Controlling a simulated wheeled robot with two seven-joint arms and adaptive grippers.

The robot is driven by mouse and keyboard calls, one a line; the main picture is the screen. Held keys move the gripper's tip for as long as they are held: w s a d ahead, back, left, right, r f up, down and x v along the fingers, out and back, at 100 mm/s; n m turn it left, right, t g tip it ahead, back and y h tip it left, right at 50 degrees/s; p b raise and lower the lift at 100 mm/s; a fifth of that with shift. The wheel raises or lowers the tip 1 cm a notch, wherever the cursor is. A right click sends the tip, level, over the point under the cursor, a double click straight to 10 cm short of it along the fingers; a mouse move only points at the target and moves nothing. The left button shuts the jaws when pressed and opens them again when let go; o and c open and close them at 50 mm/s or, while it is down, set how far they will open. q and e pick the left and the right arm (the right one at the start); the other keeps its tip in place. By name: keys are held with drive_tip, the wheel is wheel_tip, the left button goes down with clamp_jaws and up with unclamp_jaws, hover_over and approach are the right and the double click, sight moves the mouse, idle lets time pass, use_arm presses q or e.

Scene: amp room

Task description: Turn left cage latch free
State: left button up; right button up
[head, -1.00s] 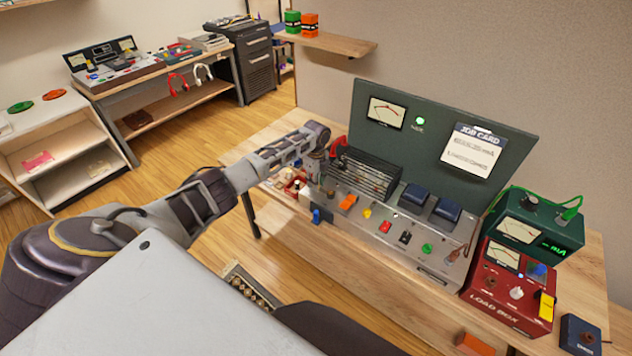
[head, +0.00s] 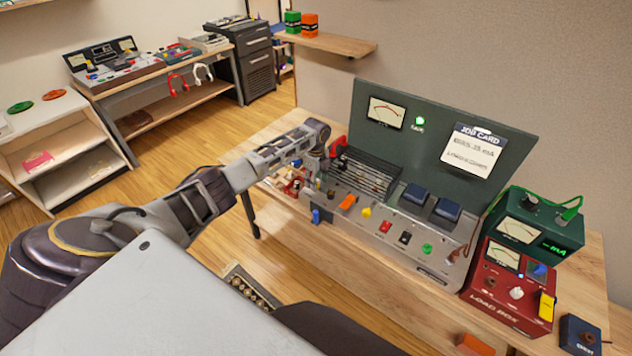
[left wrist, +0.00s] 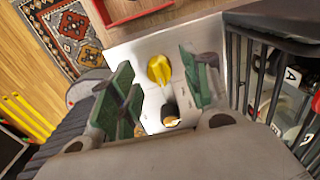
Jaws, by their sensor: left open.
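The black wire cage (head: 368,172) stands on the left part of the grey sloping panel (head: 455,272) of the bench unit. My left gripper (head: 312,168) is at the cage's left end and hides that end in the head view. In the left wrist view, the green-padded fingers of my left gripper (left wrist: 158,72) are open. A yellow knob-like piece (left wrist: 159,68), possibly the left latch, shows between them on the pale panel; I cannot tell whether they touch it. The cage bars (left wrist: 262,75) run close to the right finger. My right gripper is not in view.
A dark knob with a yellow mark (left wrist: 171,116) sits near the fingers. Switches, including an orange one (head: 348,202), line the panel front. The red load box (head: 508,292) and green meter box (head: 540,232) stand at the right. A red handle-like part (head: 338,146) rises behind my gripper.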

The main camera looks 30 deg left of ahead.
use_arm(q)
wheel_tip(320, 180, up, 11)
idle(0.6)
idle(0.6)
